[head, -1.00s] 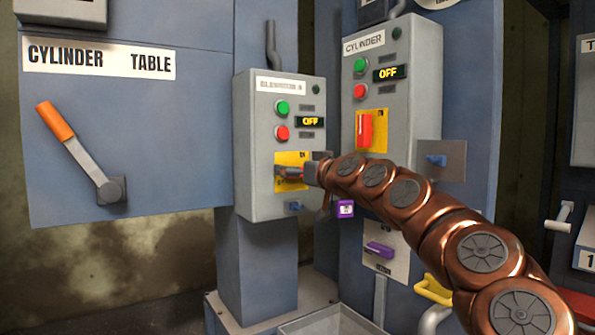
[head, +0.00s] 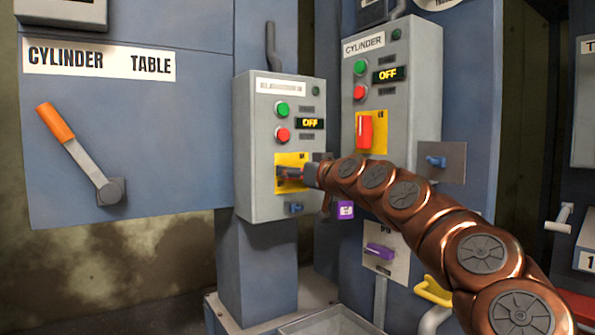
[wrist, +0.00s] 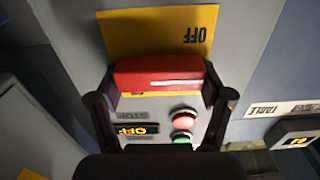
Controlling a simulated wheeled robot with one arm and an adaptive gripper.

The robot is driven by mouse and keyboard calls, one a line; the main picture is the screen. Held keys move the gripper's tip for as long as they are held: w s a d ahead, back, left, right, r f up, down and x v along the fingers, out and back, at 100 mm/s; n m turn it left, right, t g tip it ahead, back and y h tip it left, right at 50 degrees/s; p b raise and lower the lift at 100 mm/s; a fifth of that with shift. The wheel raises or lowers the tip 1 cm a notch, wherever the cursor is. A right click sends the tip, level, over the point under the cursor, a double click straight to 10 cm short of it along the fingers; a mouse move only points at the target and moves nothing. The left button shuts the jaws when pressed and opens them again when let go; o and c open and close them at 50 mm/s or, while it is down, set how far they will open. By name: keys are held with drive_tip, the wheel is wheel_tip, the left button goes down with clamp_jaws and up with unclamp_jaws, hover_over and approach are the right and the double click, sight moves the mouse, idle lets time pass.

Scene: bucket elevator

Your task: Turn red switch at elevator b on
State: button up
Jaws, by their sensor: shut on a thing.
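The elevator control box (head: 253,150) is grey, and its name label is too blurred to read fully. A yellow switch plate (head: 305,157) sits low on its front. In the wrist view the red switch (wrist: 158,73) is a wide red handle with a white line. An upside-down OFF label shows on the yellow plate (wrist: 160,35) there. My gripper (wrist: 163,88) is shut on the handle, with one black finger at each end. In the head view my gripper (head: 300,173) mostly hides the switch. The elevator display (head: 310,123) reads OFF.
The cylinder control box (head: 425,100) stands close on the right, with its own red switch (head: 365,131) and an OFF display. Below the elevator switch is a small blue knob (head: 294,208). An orange-handled lever (head: 78,155) is on the left panel.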

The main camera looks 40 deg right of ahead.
drive_tip(key=shift+m, duration=0.3)
drive_tip(key=m+p, duration=0.1)
drive_tip(key=m, duration=0.1)
drive_tip(key=m+p, duration=0.2)
drive_tip(key=shift+d+r+m, duration=0.1)
drive_tip(key=shift+d+m, duration=0.1)
drive_tip(key=shift+m, duration=0.2)
drive_tip(key=m+p, duration=0.3)
drive_tip(key=m, duration=0.1)
drive_tip(key=shift+d+m+p, duration=0.15)
drive_tip(key=shift+m+p, duration=0.15)
drive_tip(key=shift+p, duration=0.05)
drive_tip(key=m+p, duration=0.2)
drive_tip(key=m, duration=0.1)
drive_tip(key=m+p, duration=0.1)
drive_tip(key=shift+f+p, duration=0.25)
drive_tip(key=shift+p, duration=0.1)
drive_tip(key=shift+f+m+p, duration=0.15)
drive_tip(key=shift+m+p, duration=0.5)
drive_tip(key=shift+m, duration=0.3)
drive_tip(key=shift+f+m+p, duration=0.1)
drive_tip(key=shift+m+p, duration=0.5)
drive_tip(key=shift+m, duration=0.35)
drive_tip(key=o, duration=1.1)
drive_tip(key=shift+d, duration=0.1)
